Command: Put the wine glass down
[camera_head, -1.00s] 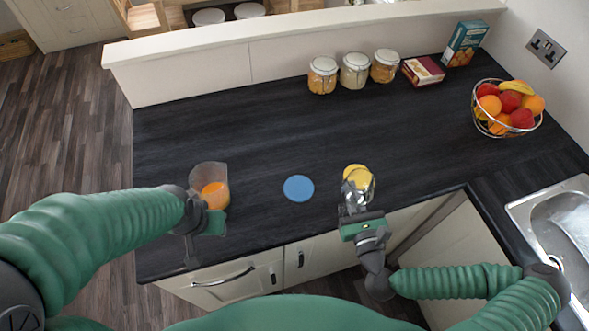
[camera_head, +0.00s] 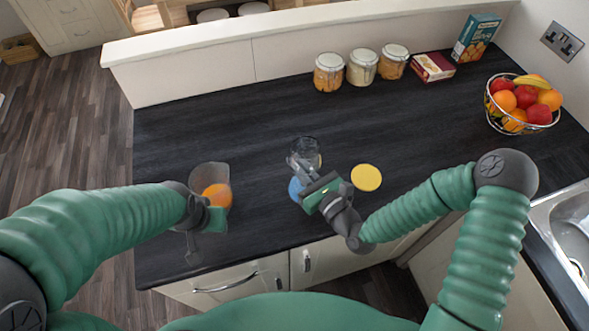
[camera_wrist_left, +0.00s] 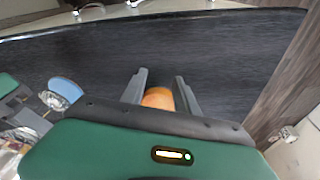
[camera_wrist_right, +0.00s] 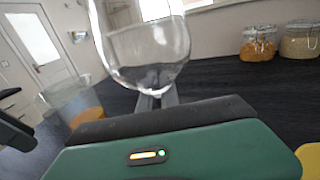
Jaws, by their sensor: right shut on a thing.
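My right gripper (camera_head: 312,180) is shut on a clear wine glass (camera_head: 304,153). The glass also fills the upper part of the right wrist view (camera_wrist_right: 145,45) and looks empty. In the head view it overlaps the blue round coaster (camera_head: 295,189), which the gripper partly covers. I cannot tell whether the glass touches anything below. The yellow round coaster (camera_head: 366,178) lies bare to the right. My left gripper (camera_head: 205,214) is by the clear jug of orange juice (camera_head: 210,174). Its fingers are apart in the left wrist view (camera_wrist_left: 160,82), with the orange juice showing between them.
Three lidded jars (camera_head: 362,67), a red box (camera_head: 433,67) and a blue-green carton (camera_head: 476,38) stand at the back. A wire fruit bowl (camera_head: 522,103) is at the right, near the sink (camera_head: 570,230). The dark worktop (camera_head: 230,125) is clear in the middle and back left.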

